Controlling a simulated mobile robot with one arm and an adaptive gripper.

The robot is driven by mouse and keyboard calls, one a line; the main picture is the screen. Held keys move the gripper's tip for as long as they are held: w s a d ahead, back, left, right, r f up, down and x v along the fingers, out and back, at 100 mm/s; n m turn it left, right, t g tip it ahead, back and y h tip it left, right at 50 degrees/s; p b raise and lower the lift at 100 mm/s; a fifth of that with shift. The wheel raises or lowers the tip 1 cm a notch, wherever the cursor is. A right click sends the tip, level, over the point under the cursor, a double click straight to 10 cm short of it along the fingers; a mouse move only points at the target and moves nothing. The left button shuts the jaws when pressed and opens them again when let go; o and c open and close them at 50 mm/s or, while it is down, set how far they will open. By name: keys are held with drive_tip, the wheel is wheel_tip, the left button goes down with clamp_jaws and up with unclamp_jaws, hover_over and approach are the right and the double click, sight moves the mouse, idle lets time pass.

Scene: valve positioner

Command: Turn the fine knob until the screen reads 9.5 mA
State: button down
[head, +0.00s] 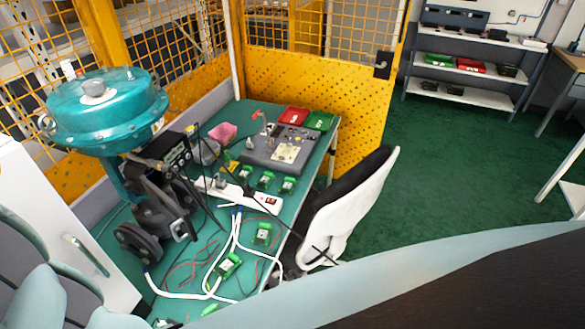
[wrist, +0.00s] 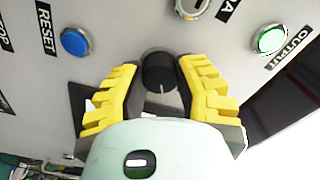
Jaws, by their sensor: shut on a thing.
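A round black knob (wrist: 158,68) sits on a light grey panel (wrist: 115,25) in the wrist view, with a short pale mark on its near side. No label naming it the fine knob is readable; the area around it is partly covered by my fingers. My gripper (wrist: 158,77) has its yellow ribbed fingers on either side of the knob, closed on it. My gripper does not show in the head view. No screen with a legible mA reading shows in either view.
A blue button (wrist: 75,42) marked RESET is left of the knob, and a lit green button (wrist: 268,40) marked OUTPUT is right. In the head view, a green bench (head: 190,264) holds a teal actuator (head: 108,112), cables and a power strip (head: 250,197). A white chair (head: 345,215) stands beside it.

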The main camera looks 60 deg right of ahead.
drive_tip(key=c, duration=0.6)
unclamp_jaws()
drive_tip(key=v, duration=1.2)
